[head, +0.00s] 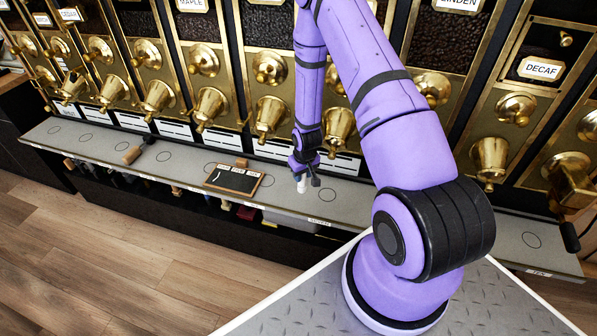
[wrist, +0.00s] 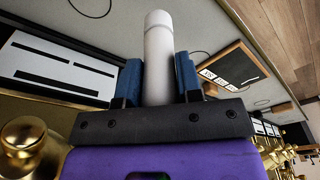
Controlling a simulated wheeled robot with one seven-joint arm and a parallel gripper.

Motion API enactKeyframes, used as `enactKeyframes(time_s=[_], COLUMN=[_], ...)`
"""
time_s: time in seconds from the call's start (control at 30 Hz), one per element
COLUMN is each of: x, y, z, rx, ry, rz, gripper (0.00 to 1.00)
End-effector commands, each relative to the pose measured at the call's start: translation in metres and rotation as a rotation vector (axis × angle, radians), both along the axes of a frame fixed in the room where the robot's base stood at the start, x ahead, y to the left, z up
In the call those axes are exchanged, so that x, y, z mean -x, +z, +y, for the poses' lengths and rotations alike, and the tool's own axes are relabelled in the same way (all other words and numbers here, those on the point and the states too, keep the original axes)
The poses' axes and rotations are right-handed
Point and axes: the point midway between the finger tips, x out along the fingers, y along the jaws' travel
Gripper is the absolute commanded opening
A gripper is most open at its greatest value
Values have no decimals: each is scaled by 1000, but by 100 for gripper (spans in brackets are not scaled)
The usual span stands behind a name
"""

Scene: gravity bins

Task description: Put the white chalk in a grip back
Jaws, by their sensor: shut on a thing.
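My gripper (head: 305,176) is shut on the white chalk (head: 302,187), just above the grey counter in front of the brass spouts. In the wrist view, the chalk (wrist: 158,45) is a smooth white stick standing out between the two blue finger pads of my gripper (wrist: 158,75). Its lower part is hidden behind the dark gripper body. I cannot tell whether the chalk's tip touches the counter. No grip for the chalk can be made out for certain.
A small wood-framed blackboard (head: 233,181) lies on the counter (head: 110,138) left of my gripper, with a small wooden block (head: 241,162) behind it. A dark-handled tool with a wooden end (head: 132,155) lies farther left. Brass spouts (head: 270,118) overhang the counter's back. Coloured items show below the front edge.

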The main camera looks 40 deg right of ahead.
Motion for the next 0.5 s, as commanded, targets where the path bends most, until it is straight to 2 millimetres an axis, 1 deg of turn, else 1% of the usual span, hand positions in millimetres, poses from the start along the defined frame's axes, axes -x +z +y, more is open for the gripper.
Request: enactKeyframes(time_s=[0.33,0.5], x=[0,1], y=[0,-6], z=[0,0], rx=[0,0], ry=[0,0], rz=[0,1], gripper=[0,0])
